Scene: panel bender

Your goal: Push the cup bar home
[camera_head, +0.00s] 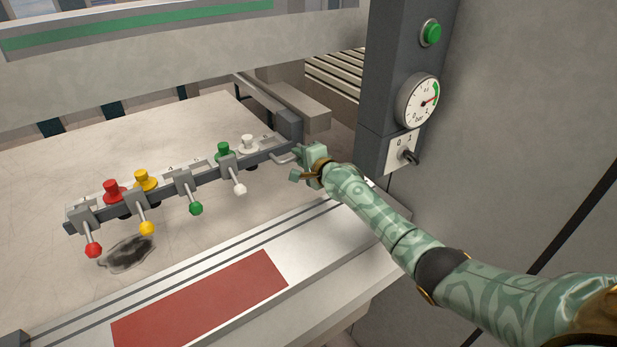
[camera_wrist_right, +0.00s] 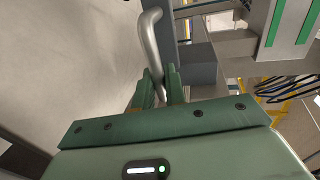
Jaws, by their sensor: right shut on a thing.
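The cup bar (camera_head: 163,193) is a long dark grey bar lying at a slant across the pale metal table. It carries red, yellow, green and white cups, with a ball-ended lever in a matching colour at each. A bent metal handle (camera_head: 284,158) sits at its right end; it also shows in the right wrist view (camera_wrist_right: 152,45). My right gripper (camera_head: 298,168) is shut on this handle, its fingers (camera_wrist_right: 160,88) around the lower part of it in the wrist view. The bar's right end is close to a dark block (camera_head: 289,124). My left gripper is not in view.
A grey column (camera_head: 375,90) at the right carries a green button (camera_head: 431,33), a pressure gauge (camera_head: 417,101) and a 0-1 switch (camera_head: 403,152). A front ledge with a red-brown panel (camera_head: 200,303) runs below the bar. A dark smudge (camera_head: 127,252) marks the table.

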